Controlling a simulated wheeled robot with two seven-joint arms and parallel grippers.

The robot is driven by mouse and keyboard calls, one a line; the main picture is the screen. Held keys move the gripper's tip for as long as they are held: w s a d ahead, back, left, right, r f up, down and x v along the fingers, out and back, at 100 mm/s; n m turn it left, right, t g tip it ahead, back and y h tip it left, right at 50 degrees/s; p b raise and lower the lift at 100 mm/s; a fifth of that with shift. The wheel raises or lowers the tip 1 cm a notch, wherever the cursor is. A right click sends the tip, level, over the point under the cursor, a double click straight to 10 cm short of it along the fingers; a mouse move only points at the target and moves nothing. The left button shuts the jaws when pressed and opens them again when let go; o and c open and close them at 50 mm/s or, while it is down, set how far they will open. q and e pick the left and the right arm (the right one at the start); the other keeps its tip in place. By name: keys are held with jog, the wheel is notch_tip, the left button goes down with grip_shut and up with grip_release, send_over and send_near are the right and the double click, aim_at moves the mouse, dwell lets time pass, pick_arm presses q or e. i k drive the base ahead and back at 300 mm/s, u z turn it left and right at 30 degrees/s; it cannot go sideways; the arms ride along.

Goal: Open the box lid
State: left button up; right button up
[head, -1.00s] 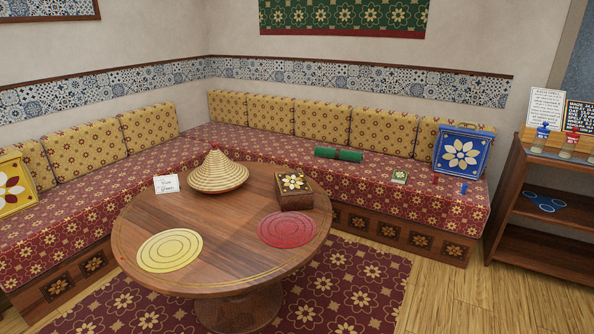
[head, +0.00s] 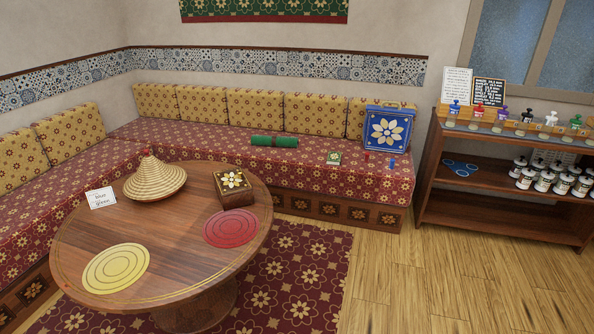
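A small dark wooden box (head: 236,199) stands on the round table near its right back edge. Its lid (head: 232,180) carries a cream flower pattern and looks closed. A larger blue box or case (head: 388,130) with a cream flower stands on the bench at the right end; its top looks shut. I cannot tell from the picture which box the task means. Neither of my grippers shows in the head view.
The round table (head: 150,233) also holds a woven cone (head: 155,180), a card (head: 102,198), a yellow mat (head: 117,268) and a red mat (head: 231,228). A shelf unit (head: 510,209) with small figures and jars stands right. Wooden floor (head: 430,275) is clear at front right.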

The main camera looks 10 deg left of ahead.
aim_at(231, 181)
jog(key=z, duration=0.2)
jog(key=i, duration=3.35)
jog(key=u, duration=3.5)
jog(key=i, duration=0.5)
jog(key=u, duration=0.05)
